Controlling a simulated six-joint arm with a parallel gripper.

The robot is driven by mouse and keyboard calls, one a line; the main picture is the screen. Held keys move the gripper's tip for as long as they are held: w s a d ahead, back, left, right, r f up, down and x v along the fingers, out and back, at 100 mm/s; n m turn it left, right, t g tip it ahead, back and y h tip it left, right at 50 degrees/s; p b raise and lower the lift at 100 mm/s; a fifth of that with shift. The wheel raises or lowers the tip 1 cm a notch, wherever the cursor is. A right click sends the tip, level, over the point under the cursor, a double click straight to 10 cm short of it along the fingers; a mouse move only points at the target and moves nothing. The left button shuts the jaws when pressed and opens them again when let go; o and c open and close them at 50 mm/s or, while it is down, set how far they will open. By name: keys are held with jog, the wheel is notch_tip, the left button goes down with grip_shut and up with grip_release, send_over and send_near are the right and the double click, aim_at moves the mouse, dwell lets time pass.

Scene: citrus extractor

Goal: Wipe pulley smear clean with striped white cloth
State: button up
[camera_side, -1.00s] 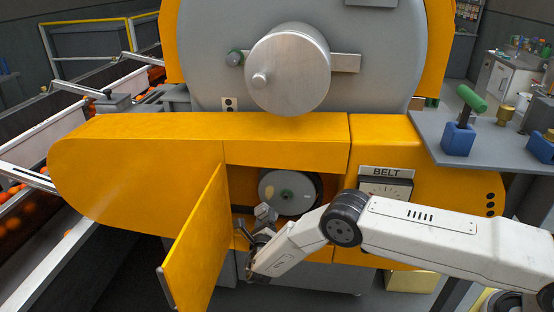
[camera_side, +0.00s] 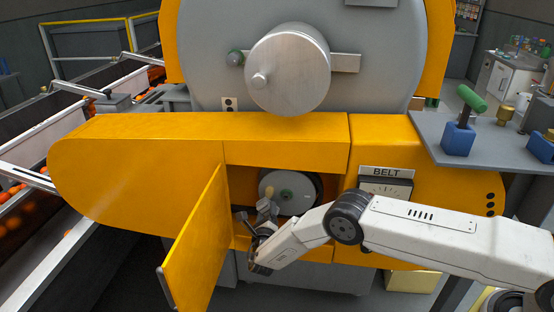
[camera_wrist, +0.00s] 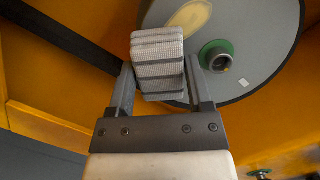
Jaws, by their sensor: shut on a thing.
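My gripper (camera_wrist: 160,82) is shut on the striped white cloth (camera_wrist: 159,62), a folded pad with grey stripes between the two fingers. The grey pulley disc (camera_wrist: 262,62) with its green hub stands behind the cloth in the wrist view. A pale yellow smear (camera_wrist: 190,18) lies on the disc, just above and right of the cloth. In the side view the pulley (camera_side: 290,183) sits in the open housing. My gripper (camera_side: 260,225) is at its lower left, and the tan smear (camera_side: 269,193) shows left of the hub. I cannot tell whether the cloth touches the disc.
A yellow door (camera_side: 196,245) stands open just left of my gripper. The yellow housing (camera_side: 285,152) frames the opening above and to the sides. A belt gauge (camera_side: 386,187) is on the right panel. A grey shelf (camera_side: 425,125) holds a green-handled tool in a blue block.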

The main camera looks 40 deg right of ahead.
aim_at(269, 192)
jog(key=shift+x, duration=1)
dwell(0.6)
jog(key=shift+d, duration=0.1)
jog(key=shift+s+r, duration=0.15)
jog(key=shift+r, duration=1.55)
jog(key=shift+r, duration=1.75)
jog(key=shift+f, duration=0.1)
jog(key=shift+f, duration=0.95)
jog(key=shift+d+f, duration=0.15)
jog(key=shift+f, duration=0.6)
